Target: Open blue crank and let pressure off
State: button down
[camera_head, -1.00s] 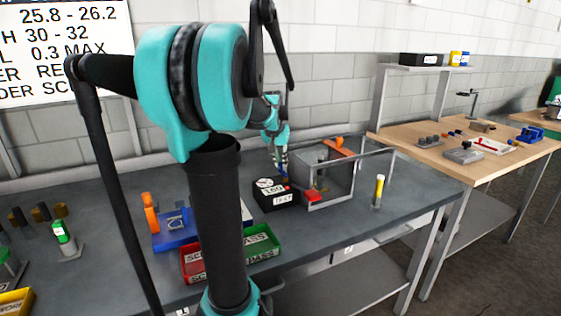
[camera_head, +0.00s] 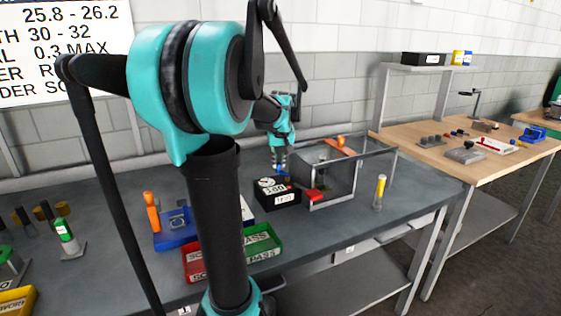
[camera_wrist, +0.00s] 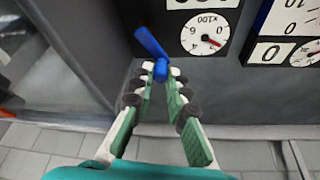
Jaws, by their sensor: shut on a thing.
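The blue crank (camera_wrist: 153,44) shows in the wrist view, with a blue arm slanting up-left from a round blue knob at the edge of a dark gauge box. My gripper (camera_wrist: 161,76) has its fingertips closed around the blue knob. In the head view my gripper (camera_head: 280,168) reaches down behind the black gauge box (camera_head: 276,193), and the crank is only a small blue patch there. A round dial (camera_wrist: 205,34) with a red needle sits right of the crank in the wrist view.
A clear-walled enclosure (camera_head: 328,178) with a red block stands right of the gauge box. Red (camera_head: 192,272) and green (camera_head: 268,238) trays and a blue fixture (camera_head: 176,238) lie in front and left. A yellow-topped tool (camera_head: 380,188) stands at the right.

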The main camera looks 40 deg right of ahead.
jog(key=n, duration=0.1)
jog(key=n+y, duration=0.1)
jog(key=n, duration=0.1)
jog(key=a+n, duration=0.1)
jog(key=shift+s+a+n+t+y, duration=0.1)
jog(key=shift+s+n+t+y, duration=0.2)
jog(key=shift+s+t, duration=0.1)
jog(key=shift+s+a+n+y, duration=0.2)
jog(key=shift+n+y, duration=0.2)
jog(key=shift+n, duration=0.6)
jog(key=shift+s+a+n+y, duration=0.2)
jog(key=shift+n+y, duration=0.2)
jog(key=shift+n, duration=0.6)
jog(key=c, duration=1.8)
grip_release()
jog(key=shift+s+r, duration=0.1)
jog(key=v, duration=1.1)
jog(key=shift+s+r, duration=0.2)
jog(key=shift+r, duration=0.15)
